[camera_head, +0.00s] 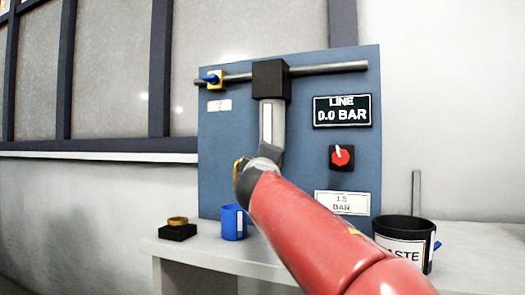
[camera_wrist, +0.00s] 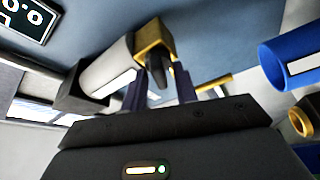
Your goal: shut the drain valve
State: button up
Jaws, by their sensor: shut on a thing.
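In the wrist view the grey filter bowl (camera_wrist: 107,72) ends in a brass collar, the drain valve (camera_wrist: 152,38), with a dark nozzle below it. A thin brass bar (camera_wrist: 214,82) sticks out to the right. My gripper (camera_wrist: 160,88) has its two dark fingers on either side of the nozzle, shut on the drain valve; the exact contact is partly hidden. In the head view the bowl (camera_head: 270,125) hangs upright under a black head block (camera_head: 270,80). My red arm hides most of its lower end; a bit of brass (camera_head: 237,170) shows beside my wrist.
The blue panel carries a pipe (camera_head: 330,68), a blue-handled yellow valve (camera_head: 215,79), a display (camera_head: 341,111) reading 0.0 BAR and a red knob (camera_head: 341,157). A blue cup (camera_head: 233,223), a brass ring (camera_head: 177,221) on a black block, and a black waste bucket (camera_head: 404,228) stand below.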

jog(key=n+g+p, duration=0.1)
jog(key=n+p, duration=0.3)
jog(key=shift+r+y+p, duration=0.1)
jog(key=shift+y+p, duration=0.2)
jog(key=shift+p, duration=0.05)
jog(key=shift+g, duration=0.3)
jog(key=o, duration=0.6)
jog(key=s+b, duration=0.1)
jog(key=s, duration=0.6)
jog(key=shift+s+d+f+b, duration=0.15)
jog(key=shift+s+f+b, duration=0.05)
jog(key=shift+s+b, duration=0.2)
